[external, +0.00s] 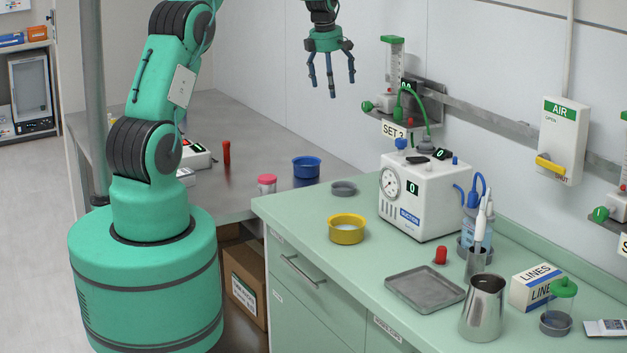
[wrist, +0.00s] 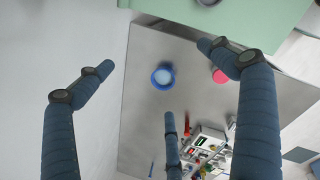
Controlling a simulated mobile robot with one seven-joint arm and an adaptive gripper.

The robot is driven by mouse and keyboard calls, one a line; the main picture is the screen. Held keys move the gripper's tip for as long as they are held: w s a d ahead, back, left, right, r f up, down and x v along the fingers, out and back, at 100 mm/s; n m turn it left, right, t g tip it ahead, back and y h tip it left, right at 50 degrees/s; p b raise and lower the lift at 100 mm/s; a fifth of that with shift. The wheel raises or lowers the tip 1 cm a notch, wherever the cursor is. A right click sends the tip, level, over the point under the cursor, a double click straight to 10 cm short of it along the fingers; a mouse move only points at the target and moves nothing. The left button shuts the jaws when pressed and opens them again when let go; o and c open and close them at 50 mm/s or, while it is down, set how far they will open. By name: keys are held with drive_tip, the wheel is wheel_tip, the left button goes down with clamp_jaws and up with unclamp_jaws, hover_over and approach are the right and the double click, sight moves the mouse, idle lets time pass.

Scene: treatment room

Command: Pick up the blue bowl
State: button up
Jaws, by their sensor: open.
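The blue bowl (external: 306,167) stands upright on the grey metal table, near the green counter's back left corner. In the wrist view the blue bowl (wrist: 163,77) lies below, between my spread fingers, with a pale inside. My gripper (external: 331,84) is open and empty, high above the counter and table near the wall, with its fingers pointing down. It is well apart from the bowl. My gripper's fingers (wrist: 150,95) also show wide apart in the wrist view.
A pink-lidded jar (external: 267,184) stands left of the bowl. A red object (external: 226,152) stands farther left. A grey dish (external: 343,188) and a yellow bowl (external: 347,229) sit on the green counter (external: 290,225). The white suction unit (external: 420,195) stands to the right.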

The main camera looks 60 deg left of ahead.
drive_tip(key=s+a+f+n+p, duration=0.1)
drive_tip(key=a+f+n, duration=0.7)
drive_tip(key=a+f, duration=0.9)
wheel_tip(320, 180, down, 2)
drive_tip(key=shift+a+f+n+g+p, duration=0.1)
drive_tip(key=shift+a+n+g+p, duration=0.2)
drive_tip(key=shift+n+p, duration=0.1)
drive_tip(key=shift+d+f, duration=0.1)
approach(307, 164)
drive_tip(key=d+f, duration=0.1)
drive_tip(key=s+d, duration=0.1)
drive_tip(key=d+f, duration=0.1)
drive_tip(key=shift+s+d+f, duration=0.35)
drive_tip(key=shift+f, duration=0.2)
drive_tip(key=shift+f, duration=0.15)
drive_tip(key=shift+w+a+f, duration=0.15)
drive_tip(key=shift+w+f, duration=0.05)
drive_tip(key=shift+f, duration=1.05)
drive_tip(key=shift+w+a+f, duration=0.1)
drive_tip(key=shift+w+f, duration=0.05)
drive_tip(key=shift+f, duration=1.05)
